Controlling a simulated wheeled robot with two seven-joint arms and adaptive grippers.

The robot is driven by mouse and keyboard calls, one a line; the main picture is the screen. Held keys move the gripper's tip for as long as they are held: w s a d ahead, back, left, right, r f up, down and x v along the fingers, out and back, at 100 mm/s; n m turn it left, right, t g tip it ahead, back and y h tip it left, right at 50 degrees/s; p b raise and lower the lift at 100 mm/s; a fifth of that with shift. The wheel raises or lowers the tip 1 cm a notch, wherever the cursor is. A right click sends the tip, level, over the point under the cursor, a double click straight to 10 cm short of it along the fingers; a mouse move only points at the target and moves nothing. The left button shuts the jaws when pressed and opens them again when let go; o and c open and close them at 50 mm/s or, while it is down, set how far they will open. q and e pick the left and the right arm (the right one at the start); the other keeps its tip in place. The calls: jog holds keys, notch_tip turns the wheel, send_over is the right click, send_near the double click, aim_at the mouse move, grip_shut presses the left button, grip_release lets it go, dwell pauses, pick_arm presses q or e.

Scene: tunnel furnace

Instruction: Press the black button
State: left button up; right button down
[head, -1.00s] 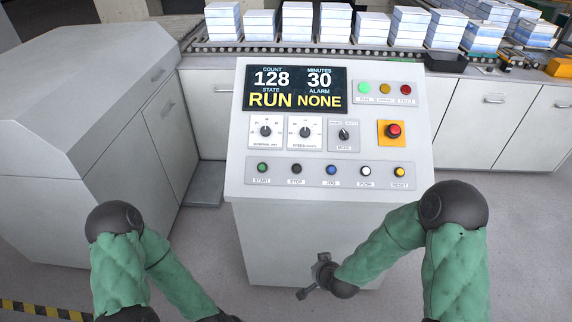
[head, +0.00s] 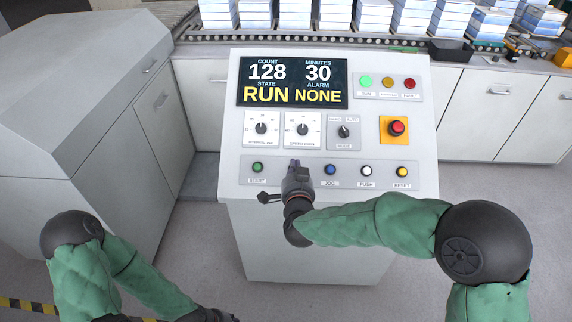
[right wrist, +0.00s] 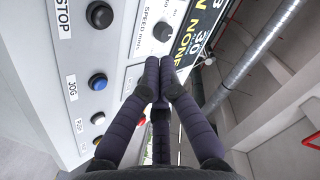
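The control panel (head: 225,180) has a row of buttons along its lower edge. The black button (right wrist: 99,14), labelled STOP, shows in the right wrist view at the upper left, apart from the fingers. In the head view my right gripper hides it. My right gripper (head: 295,163) is over the STOP position in the button row, its fingers pointing up the panel. In the right wrist view the fingertips (right wrist: 160,62) are together, empty, near the speed knob. My left arm hangs at the lower left, with its gripper out of view.
The green START button (head: 257,167) and blue JOG button (head: 330,169) flank the gripper. A white PUSH button (head: 366,170), yellow RESET button (head: 402,171) and red emergency button (head: 397,127) are to the right. A conveyor with stacked boxes runs behind.

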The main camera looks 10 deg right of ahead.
jog(key=shift+w+r, duration=0.1)
jog(key=shift+r, duration=0.4)
jog(key=shift+f, duration=0.1)
jog(key=w+f+b, duration=0.1)
jog(key=f+b, duration=0.1)
jog(key=w+f+b, duration=0.1)
jog(key=f, duration=0.1)
jog(key=w+d+f+b, duration=0.1)
jog(key=w+f+b, duration=0.1)
jog(key=shift+b, duration=0.3)
jog(key=shift+w+d+f+b, duration=0.15)
jog(key=shift+w+f+b, duration=0.35)
jog(key=shift+f+b, duration=0.1)
dwell(0.8)
jog(key=shift+w+f+b, duration=0.2)
jog(key=shift+f+b, duration=0.1)
jog(key=shift+b, duration=0.05)
jog(key=shift+w+d+f+b, duration=0.15)
jog(key=shift+w+f+b, duration=0.1)
jog(key=shift+f+b, duration=0.15)
dwell(0.9)
jog(key=shift+r, duration=0.1)
jog(key=shift+s+r+p, duration=0.5)
jog(key=shift+r+p, duration=0.15)
jog(key=shift+r, duration=0.05)
